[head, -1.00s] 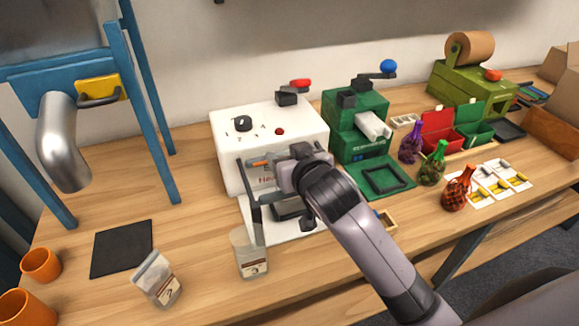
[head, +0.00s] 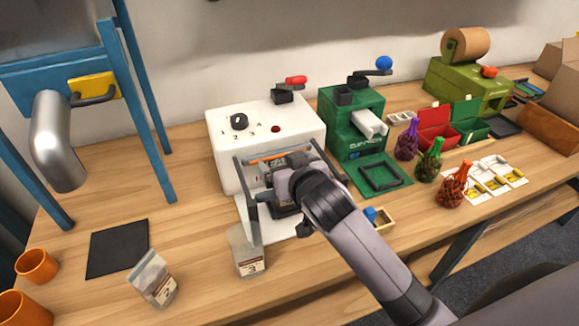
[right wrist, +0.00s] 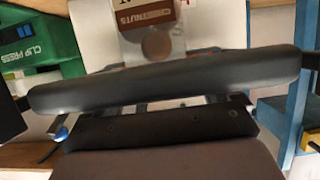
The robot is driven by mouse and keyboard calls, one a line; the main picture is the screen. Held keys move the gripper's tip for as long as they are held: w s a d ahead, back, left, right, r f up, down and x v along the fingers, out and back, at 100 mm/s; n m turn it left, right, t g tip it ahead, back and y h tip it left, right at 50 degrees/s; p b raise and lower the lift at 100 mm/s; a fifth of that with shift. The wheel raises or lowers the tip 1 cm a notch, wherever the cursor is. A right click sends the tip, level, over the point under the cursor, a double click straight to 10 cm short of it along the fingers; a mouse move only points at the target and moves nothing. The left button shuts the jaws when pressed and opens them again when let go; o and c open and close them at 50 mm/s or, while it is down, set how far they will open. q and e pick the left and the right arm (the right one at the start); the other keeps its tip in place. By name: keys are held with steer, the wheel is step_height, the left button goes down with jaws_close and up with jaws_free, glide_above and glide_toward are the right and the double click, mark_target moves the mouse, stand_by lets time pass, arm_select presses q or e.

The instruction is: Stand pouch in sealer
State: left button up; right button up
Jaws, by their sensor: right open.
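The white sealer (head: 262,130) stands at mid-table, with a dark-armed frame (head: 247,188) and a white plate (head: 275,228) at its front. My right gripper (head: 286,186) is open at the sealer's front and hides part of it. A clear pouch with a brown and white label (head: 249,262) stands by the plate's front left corner. A labelled pouch (right wrist: 160,15) also shows at the top of the right wrist view, beyond a dark rounded bar (right wrist: 165,82). A second pouch (head: 153,281) leans on the table further left. My left gripper is out of view.
A black mat (head: 117,249) and orange cups (head: 37,266) lie at the left, below a blue stand (head: 150,110) with a metal spout (head: 50,140). A green clip press (head: 350,125) stands right of the sealer. Several netted bags (head: 453,186) stand further right.

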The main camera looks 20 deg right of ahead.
steer(key=v, duration=1.2)
steer(key=shift+r, duration=0.2)
steer(key=s+d+f+n+g, duration=0.1)
steer(key=s+d+f+g, duration=0.35)
steer(key=s+f, duration=0.5)
steer(key=s+d+f+n+g, duration=0.1)
steer(key=s+d+f+g, duration=0.2)
steer(key=s+f+g, duration=0.45)
steer(key=w+a+f+t+y, duration=0.1)
steer(key=w+a+f+t, duration=0.2)
steer(key=f+t, duration=0.5)
steer(key=shift+w+f+t+y, duration=0.25)
steer(key=shift+f+t+y, duration=0.15)
steer(key=shift+f, duration=0.25)
